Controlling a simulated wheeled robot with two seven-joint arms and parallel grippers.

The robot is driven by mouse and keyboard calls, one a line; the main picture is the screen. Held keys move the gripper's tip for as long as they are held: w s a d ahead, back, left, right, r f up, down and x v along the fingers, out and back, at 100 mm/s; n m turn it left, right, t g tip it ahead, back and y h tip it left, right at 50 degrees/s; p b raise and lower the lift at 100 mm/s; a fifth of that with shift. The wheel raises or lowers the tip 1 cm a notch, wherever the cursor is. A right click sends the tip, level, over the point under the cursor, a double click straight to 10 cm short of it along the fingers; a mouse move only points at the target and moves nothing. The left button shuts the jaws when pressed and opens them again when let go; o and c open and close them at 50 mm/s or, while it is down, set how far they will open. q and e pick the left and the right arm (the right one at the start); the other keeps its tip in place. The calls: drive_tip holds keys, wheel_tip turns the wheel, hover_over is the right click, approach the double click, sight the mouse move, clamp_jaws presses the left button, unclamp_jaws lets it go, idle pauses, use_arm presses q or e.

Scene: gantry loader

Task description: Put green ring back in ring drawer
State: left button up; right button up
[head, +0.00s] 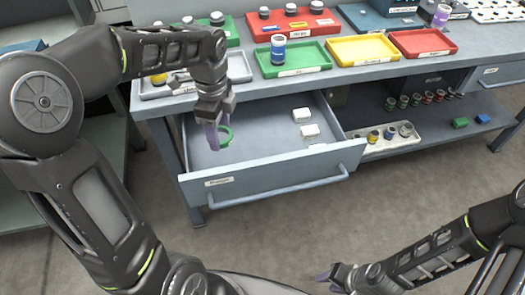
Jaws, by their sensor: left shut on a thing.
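The gripper is over the left part of the open drawer (262,173). I cannot tell whether the ring touches the drawer floor. The drawer is pulled out under the bench and has a label and a long bar handle on its front. A few white blocks (310,131) lie in its right part. My right gripper (330,277) is low at the bottom of the view, away from the bench; its fingers are too small to judge.
The bench top carries a green tray (308,68) with a blue-banded jar (278,48), a yellow tray (361,56), a red tray (420,50) and a grey tray (240,68). A lower shelf right of the drawer holds a white rack (372,151) and small bottles.

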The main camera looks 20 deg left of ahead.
use_arm(q)
drive_tip(key=shift+s+a+f+m, duration=0.4)
drive_tip(key=shift+s+m, duration=0.1)
drive_tip(key=shift+m, duration=0.3)
use_arm(e)
drive_tip(key=shift+f, duration=0.5)
use_arm(q)
drive_tip(key=shift+f, duration=0.1)
drive_tip(key=shift+f+b, duration=0.5)
drive_tip(key=shift+f, duration=2.55)
use_arm(e)
drive_tip(key=shift+f, duration=0.35)
use_arm(q)
drive_tip(key=shift+f, duration=1.85)
use_arm(e)
drive_tip(key=shift+f, duration=0.25)
use_arm(q)
drive_tip(key=shift+f+b, duration=0.1)
drive_tip(key=shift+b, duration=0.2)
drive_tip(key=o, duration=1.6)
use_arm(e)
drive_tip(key=shift+f, duration=0.1)
